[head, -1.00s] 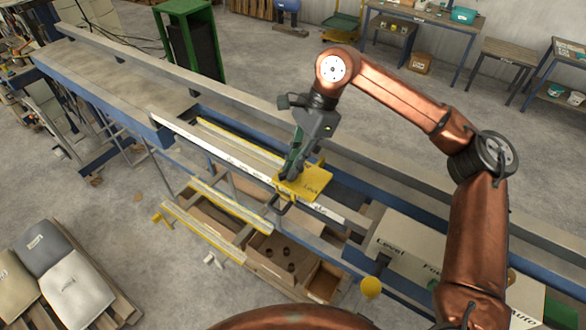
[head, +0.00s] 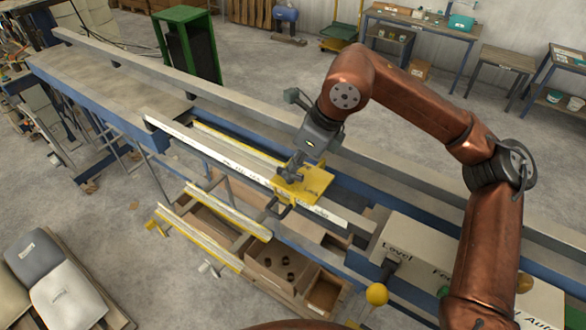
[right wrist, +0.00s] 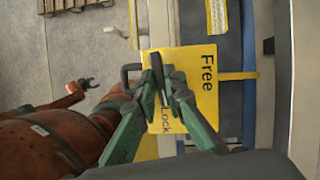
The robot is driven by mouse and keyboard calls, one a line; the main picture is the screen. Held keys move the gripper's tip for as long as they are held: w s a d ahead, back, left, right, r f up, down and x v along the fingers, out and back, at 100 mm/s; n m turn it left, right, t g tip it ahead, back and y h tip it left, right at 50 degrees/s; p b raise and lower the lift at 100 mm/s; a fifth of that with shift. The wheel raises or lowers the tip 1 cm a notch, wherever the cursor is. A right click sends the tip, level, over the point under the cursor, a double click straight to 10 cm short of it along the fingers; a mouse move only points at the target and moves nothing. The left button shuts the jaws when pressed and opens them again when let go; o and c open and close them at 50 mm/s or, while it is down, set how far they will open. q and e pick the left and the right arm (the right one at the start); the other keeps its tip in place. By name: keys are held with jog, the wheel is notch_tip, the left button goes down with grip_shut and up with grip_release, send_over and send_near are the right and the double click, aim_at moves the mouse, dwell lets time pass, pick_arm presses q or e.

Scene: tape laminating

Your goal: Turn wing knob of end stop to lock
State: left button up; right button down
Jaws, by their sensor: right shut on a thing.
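The end stop is a yellow plate (head: 318,187) on the pale measuring rail (head: 235,165) in the head view. In the right wrist view the same plate (right wrist: 205,98) bears the words "Free" and "Lock". My right gripper (head: 289,176) is above the plate, its green fingers on either side of the dark wing knob (right wrist: 156,72). It is shut on the knob, which the gripper largely hides in the head view. My left gripper (right wrist: 88,83) shows small and dark at the left of the right wrist view, away from the end stop. Its jaws are too small to read.
A grey control box (head: 420,255) with a yellow ball knob (head: 377,294) stands right of the rail. Below the rail are yellow-edged bars (head: 200,238) and wooden bins (head: 283,262). A long grey beam (head: 230,98) runs behind.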

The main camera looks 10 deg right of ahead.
jog(key=shift+m+t, duration=0.3)
jog(key=shift+m, duration=0.6)
jog(key=shift+h, duration=0.3)
jog(key=c, duration=2)
grip_release()
jog(key=shift+s+r, duration=0.1)
jog(key=v, duration=1.1)
jog(key=shift+s+d+r+b, duration=0.1)
jog(key=shift+r+b, duration=0.2)
jog(key=shift+r, duration=0.05)
jog(key=shift+d, duration=0.1)
